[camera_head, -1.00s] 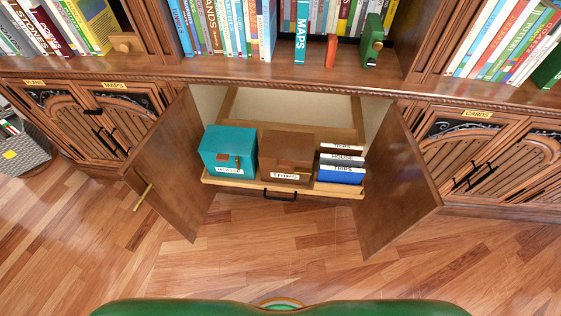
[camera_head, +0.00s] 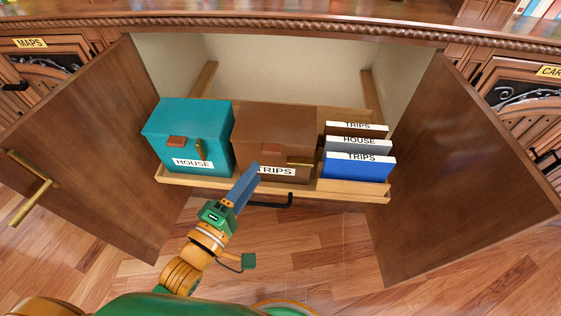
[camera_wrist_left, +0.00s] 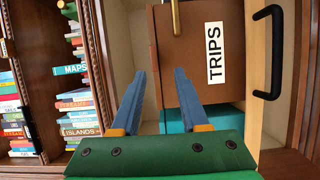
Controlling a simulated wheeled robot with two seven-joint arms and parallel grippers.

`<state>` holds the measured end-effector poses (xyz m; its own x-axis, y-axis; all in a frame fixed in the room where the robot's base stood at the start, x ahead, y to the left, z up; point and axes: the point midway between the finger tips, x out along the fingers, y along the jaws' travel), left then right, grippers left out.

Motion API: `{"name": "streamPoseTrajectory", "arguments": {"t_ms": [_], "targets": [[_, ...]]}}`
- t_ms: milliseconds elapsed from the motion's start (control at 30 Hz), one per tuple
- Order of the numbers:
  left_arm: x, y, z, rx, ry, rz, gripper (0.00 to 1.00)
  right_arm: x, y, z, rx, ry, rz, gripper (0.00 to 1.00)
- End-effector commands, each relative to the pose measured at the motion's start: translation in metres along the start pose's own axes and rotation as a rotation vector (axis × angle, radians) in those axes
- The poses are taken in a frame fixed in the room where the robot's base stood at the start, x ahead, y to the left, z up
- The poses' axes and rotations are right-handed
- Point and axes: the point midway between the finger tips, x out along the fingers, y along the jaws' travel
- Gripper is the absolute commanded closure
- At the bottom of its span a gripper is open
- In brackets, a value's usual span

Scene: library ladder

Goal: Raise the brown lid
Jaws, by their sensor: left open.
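The brown lid (camera_head: 277,120) is down on the brown box labelled TRIPS, in the middle of the pulled-out tray (camera_head: 240,190). A brass piece (camera_head: 300,162) shows on the box front; it also shows at the top of the left wrist view (camera_wrist_left: 176,17). My left gripper (camera_head: 251,170) is in front of the box's lower left front and covers part of the label. In the left wrist view its blue fingers (camera_wrist_left: 160,76) are apart with nothing held, and the brown box (camera_wrist_left: 198,75) appears turned sideways beyond them. My right gripper is not in view.
A teal HOUSE box (camera_head: 187,135) stands left of the brown box. Several labelled cards (camera_head: 358,165) stand to the right. Open cabinet doors flank the tray on the left (camera_head: 85,150) and right (camera_head: 465,170). A black handle (camera_head: 272,204) sticks out from the tray's front.

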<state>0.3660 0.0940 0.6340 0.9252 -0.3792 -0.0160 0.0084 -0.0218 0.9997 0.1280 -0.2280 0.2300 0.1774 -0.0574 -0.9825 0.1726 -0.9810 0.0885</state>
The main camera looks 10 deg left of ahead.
Motion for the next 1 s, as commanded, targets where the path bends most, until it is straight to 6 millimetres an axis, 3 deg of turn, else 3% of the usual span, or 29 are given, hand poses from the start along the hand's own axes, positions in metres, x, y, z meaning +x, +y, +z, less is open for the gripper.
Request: {"name": "streamPoseTrajectory", "arguments": {"t_ms": [400, 767, 933, 1000], "targets": [[0.062, 0.009, 0.001, -0.018, -0.004, 0.018, 0.56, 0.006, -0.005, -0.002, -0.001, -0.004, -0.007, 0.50], [0.070, 0.009, 0.001, -0.018, -0.004, 0.014, 0.56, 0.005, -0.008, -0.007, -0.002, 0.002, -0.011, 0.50], [0.070, 0.009, 0.001, -0.017, -0.004, 0.014, 0.99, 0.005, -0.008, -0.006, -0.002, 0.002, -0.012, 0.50], [0.070, 0.009, 0.001, -0.017, -0.004, 0.014, 1.00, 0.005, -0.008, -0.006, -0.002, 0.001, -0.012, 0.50]]}}
